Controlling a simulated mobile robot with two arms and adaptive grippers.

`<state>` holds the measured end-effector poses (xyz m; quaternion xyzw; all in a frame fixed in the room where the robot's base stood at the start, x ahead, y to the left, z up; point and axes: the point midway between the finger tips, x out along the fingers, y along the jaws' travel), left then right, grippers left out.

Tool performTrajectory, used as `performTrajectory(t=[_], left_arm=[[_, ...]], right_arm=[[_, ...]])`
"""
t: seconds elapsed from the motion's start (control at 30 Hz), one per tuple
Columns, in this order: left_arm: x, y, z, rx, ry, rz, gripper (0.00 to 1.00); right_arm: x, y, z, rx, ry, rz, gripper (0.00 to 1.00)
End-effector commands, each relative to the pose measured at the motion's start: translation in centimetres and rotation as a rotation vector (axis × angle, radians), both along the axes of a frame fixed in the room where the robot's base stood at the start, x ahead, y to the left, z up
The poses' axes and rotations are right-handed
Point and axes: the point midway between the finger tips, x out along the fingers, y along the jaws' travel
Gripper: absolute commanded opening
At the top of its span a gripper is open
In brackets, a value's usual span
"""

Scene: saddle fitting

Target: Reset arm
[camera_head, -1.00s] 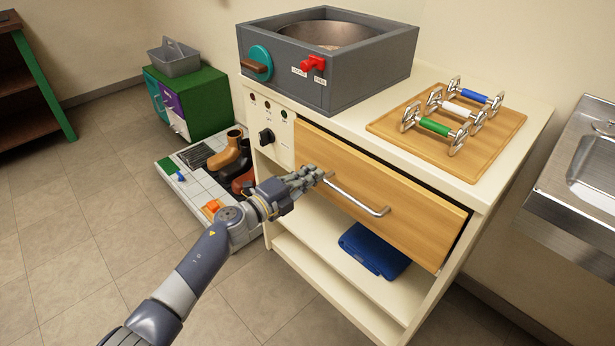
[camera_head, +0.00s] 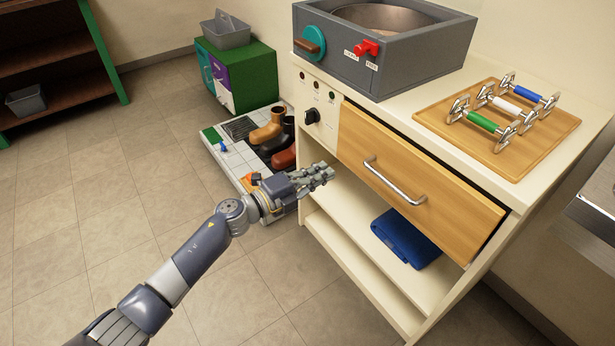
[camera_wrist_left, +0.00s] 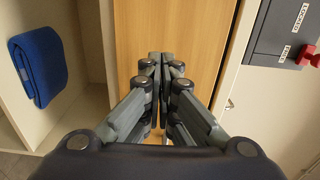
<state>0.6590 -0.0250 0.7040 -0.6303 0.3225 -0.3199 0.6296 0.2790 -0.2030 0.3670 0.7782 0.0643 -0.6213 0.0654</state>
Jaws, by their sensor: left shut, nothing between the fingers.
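My left gripper (camera_head: 322,174) is in front of the cream cabinet, just left of the wooden drawer (camera_head: 455,200). Its fingers are closed together and empty, as the left wrist view shows (camera_wrist_left: 160,62). The drawer's metal handle (camera_head: 393,184) is to the right of the fingertips, apart from them in the head view. The drawer front stands slightly out, with a dark gap along its top right edge. My right gripper is in neither view.
A folded blue cloth (camera_head: 407,238) lies on the shelf below the drawer. A grey box with a basin (camera_head: 330,65) and a board with several coloured-grip bars (camera_head: 450,138) stand on top. Boots (camera_head: 268,131) stand on a tiled tray at the left. Floor in front is clear.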

Motion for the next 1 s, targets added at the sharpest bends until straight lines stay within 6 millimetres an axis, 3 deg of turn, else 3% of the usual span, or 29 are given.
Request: performTrajectory(t=[0.23, 0.47, 0.63, 0.73, 0.83, 0.93, 1.0], left_arm=[[-2.0, 2.8, -0.1, 0.002, 0.0, 0.0, 0.0], [-2.3, 3.2, -0.1, -0.003, 0.003, 0.003, 0.0], [-2.1, 4.6, -1.5, -0.101, 0.097, 0.127, 0.0], [-2.0, 7.2, -4.1, -0.222, 0.236, 0.302, 0.0], [-3.1, 10.9, -8.4, -0.346, 0.421, 0.514, 0.0], [-5.7, 14.7, -13.9, -0.445, 0.625, 0.727, 0.0], [-8.5, 17.0, -17.9, -0.498, 0.77, 0.87, 0.0]], right_arm=[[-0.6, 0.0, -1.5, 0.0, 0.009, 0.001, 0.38], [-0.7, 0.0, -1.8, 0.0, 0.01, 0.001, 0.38], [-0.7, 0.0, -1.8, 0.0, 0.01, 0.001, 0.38], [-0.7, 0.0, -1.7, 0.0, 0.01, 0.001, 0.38], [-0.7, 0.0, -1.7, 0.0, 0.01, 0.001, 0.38], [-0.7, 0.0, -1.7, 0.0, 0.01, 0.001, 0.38], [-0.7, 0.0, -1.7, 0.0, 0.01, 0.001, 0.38]])
